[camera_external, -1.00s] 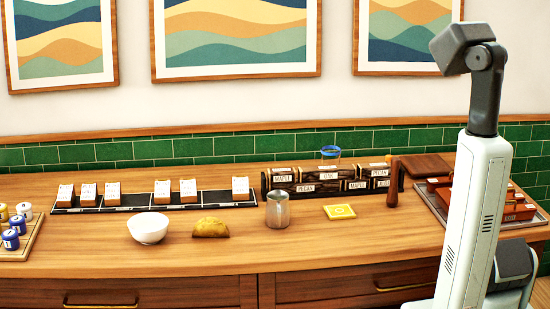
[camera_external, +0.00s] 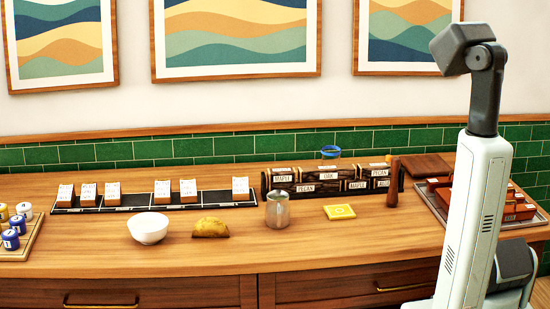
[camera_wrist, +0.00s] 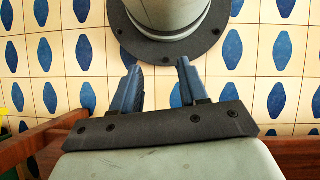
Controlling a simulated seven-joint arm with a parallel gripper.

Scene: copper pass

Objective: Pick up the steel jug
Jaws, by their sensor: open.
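The steel jug (camera_external: 278,209) stands upright on the wooden counter, just in front of the dark block rack and right of the yellow folded item. It does not show in the wrist view. My gripper (camera_wrist: 152,72) shows in the wrist view with its two blue fingers apart and nothing between them. Beyond the fingers are my own round base and a patterned tile floor, so the gripper is away from the jug. The gripper itself is outside the external view, where only part of my arm shows at the right.
A white bowl (camera_external: 148,228) and a yellow folded item (camera_external: 210,228) sit left of the jug. A yellow square (camera_external: 339,212) lies to its right. Behind are a dark labelled rack (camera_external: 326,187) and a strip of cards (camera_external: 128,203). The counter's front (camera_external: 330,255) is clear.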

